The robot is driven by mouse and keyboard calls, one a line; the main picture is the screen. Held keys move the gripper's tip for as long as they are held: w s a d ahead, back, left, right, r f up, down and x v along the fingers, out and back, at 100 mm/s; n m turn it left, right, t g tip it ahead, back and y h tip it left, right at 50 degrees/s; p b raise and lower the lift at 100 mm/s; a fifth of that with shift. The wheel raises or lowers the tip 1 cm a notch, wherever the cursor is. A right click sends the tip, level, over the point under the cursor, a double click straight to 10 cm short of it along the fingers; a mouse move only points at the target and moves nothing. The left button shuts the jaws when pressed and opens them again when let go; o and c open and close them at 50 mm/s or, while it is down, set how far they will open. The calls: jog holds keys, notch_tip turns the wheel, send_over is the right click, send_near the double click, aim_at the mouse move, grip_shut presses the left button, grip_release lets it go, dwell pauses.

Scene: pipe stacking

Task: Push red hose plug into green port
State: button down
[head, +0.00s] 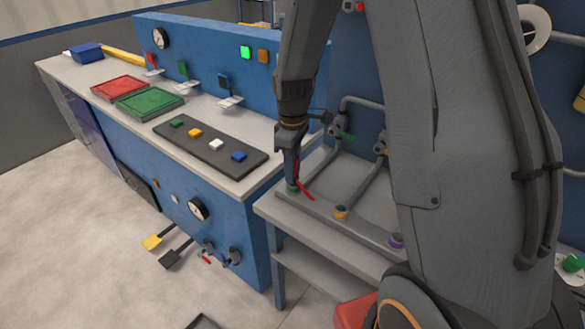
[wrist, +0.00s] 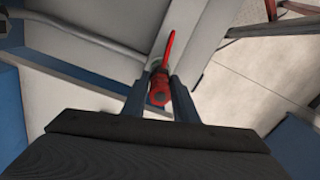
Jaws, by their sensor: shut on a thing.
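The red hose plug (wrist: 160,90) is between the two fingers of my gripper (wrist: 160,98) in the wrist view, with a thin red lever or stem pointing up from it. In the head view my gripper (head: 293,182) points down over the green port (head: 292,189) at the left end of the small grey bench's front rail. The red part (head: 305,191) shows beside the fingertips there. The plug is at or just above the port; I cannot tell whether it is inside.
A yellow port (head: 341,212) and a purple port (head: 396,241) sit farther right on the same rail. Grey pipes (head: 322,162) run behind it. A blue-fronted counter (head: 225,225) stands to the left, with a dark strip of coloured buttons (head: 210,146) on top.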

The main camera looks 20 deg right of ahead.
jog(key=shift+f, duration=0.8)
jog(key=c, duration=1.3)
grip_release()
jog(key=shift+c, duration=0.2)
jog(key=shift+r, duration=0.1)
